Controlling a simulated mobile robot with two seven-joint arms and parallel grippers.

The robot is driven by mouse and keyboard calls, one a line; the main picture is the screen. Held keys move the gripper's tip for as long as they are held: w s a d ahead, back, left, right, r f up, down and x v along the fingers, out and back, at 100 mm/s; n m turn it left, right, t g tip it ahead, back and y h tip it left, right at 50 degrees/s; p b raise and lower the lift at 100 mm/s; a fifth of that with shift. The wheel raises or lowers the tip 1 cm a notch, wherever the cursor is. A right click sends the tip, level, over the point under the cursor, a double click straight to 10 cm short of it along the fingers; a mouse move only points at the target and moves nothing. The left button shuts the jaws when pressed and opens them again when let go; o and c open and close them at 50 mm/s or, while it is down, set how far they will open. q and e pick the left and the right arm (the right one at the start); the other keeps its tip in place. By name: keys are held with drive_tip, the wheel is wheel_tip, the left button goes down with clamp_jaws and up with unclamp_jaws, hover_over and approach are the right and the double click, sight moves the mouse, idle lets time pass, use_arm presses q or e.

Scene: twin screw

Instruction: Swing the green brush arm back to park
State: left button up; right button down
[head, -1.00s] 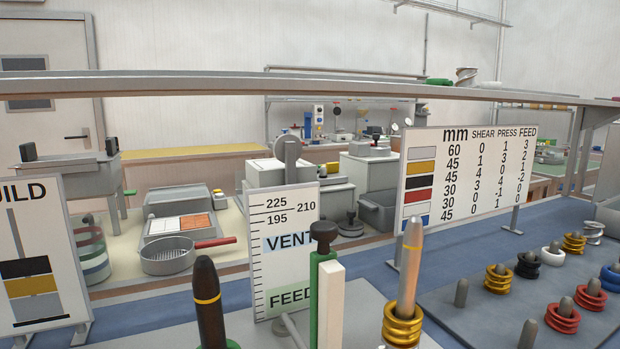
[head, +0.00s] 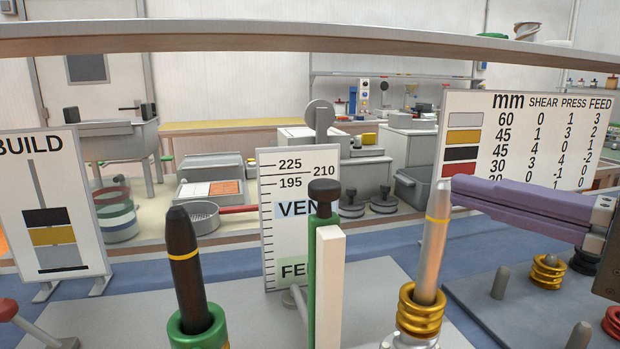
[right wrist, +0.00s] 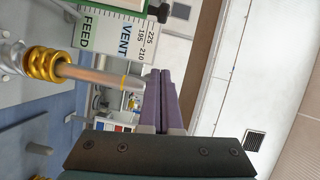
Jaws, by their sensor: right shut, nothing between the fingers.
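The green brush arm (head: 311,275) stands upright in the middle of the head view, with a dark knob (head: 324,191) on top and a white strip (head: 330,285) along its right side. In the right wrist view the knob (right wrist: 160,12) shows beyond my fingertips, with a bit of green beside it. My right gripper (head: 452,187) comes in from the right with its purple fingers shut and empty. Its tips are right by the upper end of the steel rod (head: 433,240); I cannot tell whether they touch. They are apart from the brush arm. My left gripper is not in view.
The steel rod rises from gold coils (head: 420,318), right of the brush arm. A dark rod (head: 186,265) in a green collar stands left. A scale board (head: 268,215) stands behind. A peg board (head: 470,290) with coloured coils lies right. A long rail (head: 250,38) crosses overhead.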

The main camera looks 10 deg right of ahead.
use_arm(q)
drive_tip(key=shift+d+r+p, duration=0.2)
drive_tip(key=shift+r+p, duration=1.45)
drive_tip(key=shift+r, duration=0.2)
use_arm(e)
drive_tip(key=w+a, duration=0.6)
drive_tip(key=a, duration=0.1)
drive_tip(key=shift+a+f, duration=0.15)
drive_tip(key=shift+f, duration=0.3)
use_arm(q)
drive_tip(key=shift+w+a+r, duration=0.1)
use_arm(e)
drive_tip(key=shift+w+a, duration=0.1)
